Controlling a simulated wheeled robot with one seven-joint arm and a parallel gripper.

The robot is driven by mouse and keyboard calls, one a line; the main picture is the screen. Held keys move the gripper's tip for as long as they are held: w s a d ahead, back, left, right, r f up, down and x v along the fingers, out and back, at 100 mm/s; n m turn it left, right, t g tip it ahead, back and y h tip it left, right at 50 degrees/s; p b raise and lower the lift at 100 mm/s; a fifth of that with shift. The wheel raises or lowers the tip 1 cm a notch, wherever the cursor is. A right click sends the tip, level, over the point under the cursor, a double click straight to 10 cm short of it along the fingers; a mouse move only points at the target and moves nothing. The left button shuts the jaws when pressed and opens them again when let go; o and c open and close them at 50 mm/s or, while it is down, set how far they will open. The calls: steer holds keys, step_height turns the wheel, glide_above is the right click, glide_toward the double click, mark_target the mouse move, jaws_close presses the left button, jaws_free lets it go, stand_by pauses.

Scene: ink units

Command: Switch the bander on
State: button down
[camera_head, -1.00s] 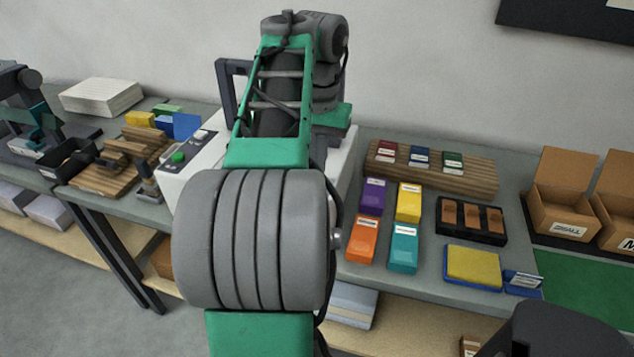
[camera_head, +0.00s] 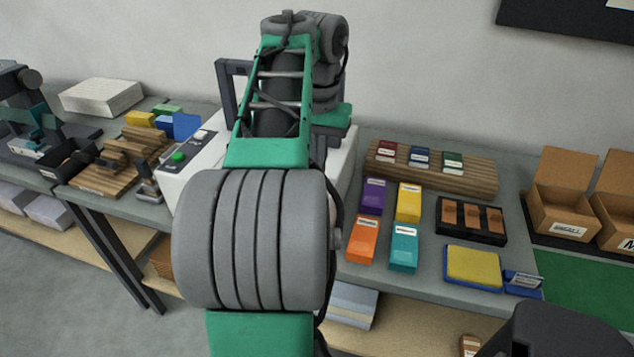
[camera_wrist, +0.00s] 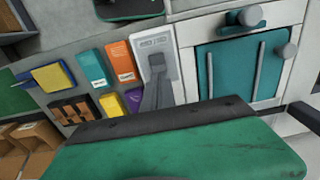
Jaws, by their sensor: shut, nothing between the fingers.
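The bander looks to be the white machine (camera_head: 177,187) left of centre in the head view, mostly behind my arm. A green button (camera_head: 179,157) sits on its top panel. In the wrist view, a white machine front (camera_wrist: 184,60) with a teal door and grey knobs shows at the right. Beside it is a light grey plate (camera_wrist: 170,43) with a label too small to read. My gripper (camera_wrist: 156,68) is shut and empty, its grey fingers overlapping this plate; I cannot tell whether they touch it. The head view hides the gripper behind my arm.
Orange (camera_head: 362,240), teal (camera_head: 404,249), purple (camera_head: 373,195) and yellow boxes (camera_head: 408,201) stand close to the right of my arm. A dark tray (camera_head: 472,237), a yellow pad (camera_head: 472,265) and open cartons (camera_head: 563,205) lie further right. Wooden fixtures (camera_head: 118,160) stand at the left.

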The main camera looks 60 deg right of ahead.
steer(key=shift+f, duration=0.1)
step_height(320, 180, down, 3)
steer(key=b, duration=0.3)
step_height(320, 180, up, 8)
steer(key=p, duration=0.7)
steer(key=shift+f, duration=0.3)
